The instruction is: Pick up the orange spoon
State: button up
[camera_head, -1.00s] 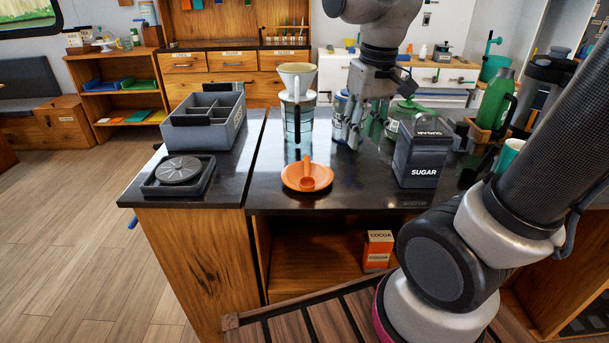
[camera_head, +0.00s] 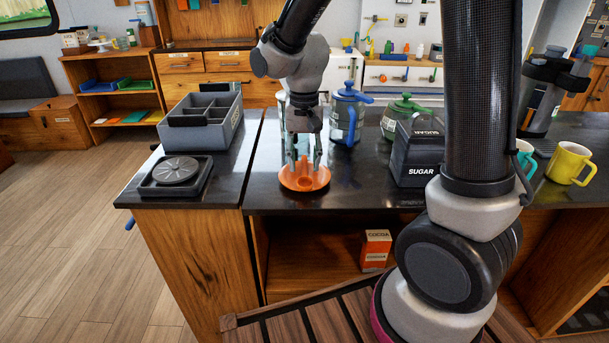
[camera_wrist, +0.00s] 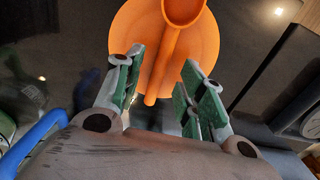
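The orange spoon (camera_wrist: 163,62) lies on an orange saucer (camera_wrist: 205,48) on the dark counter. In the wrist view its bowl is at the top and its handle runs down between my fingers. In the head view the spoon (camera_head: 305,183) and the saucer (camera_head: 322,179) are near the counter's front edge, partly behind my fingers. My gripper (camera_head: 304,165) points down over the saucer. The wrist view shows the gripper (camera_wrist: 160,97) open, its green pads on either side of the handle with a gap. I cannot tell whether the fingertips touch the saucer.
A black sugar box (camera_head: 418,155) stands right of the saucer. A blue-lidded jar (camera_head: 345,112) and a green-lidded jar (camera_head: 401,113) stand behind. A grey divided bin (camera_head: 203,124) and a dark round-topped scale (camera_head: 177,174) are left. Mugs (camera_head: 568,163) stand right.

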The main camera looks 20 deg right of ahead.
jog(key=shift+f, duration=0.6)
grip_shut()
